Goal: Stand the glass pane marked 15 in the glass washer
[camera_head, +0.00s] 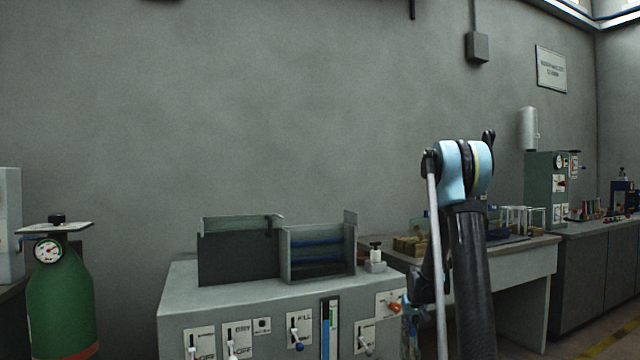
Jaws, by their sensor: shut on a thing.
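The grey machine (260,292) at the lower middle looks like the glass washer. Its top carries an open bin (318,273) with blue bars inside, beside a dark-fronted box (238,260). My arm rises at the right of the machine, in front of the table behind it. My gripper cannot be made out; the arm hides what lies behind it. No pane marked 15 can be read in this view.
A table (525,262) behind my arm holds wooden blocks (410,245) and a clear-walled rack (522,220). A green gas cylinder (60,298) with a gauge stands at the left. Levers (296,334) project from the machine's front.

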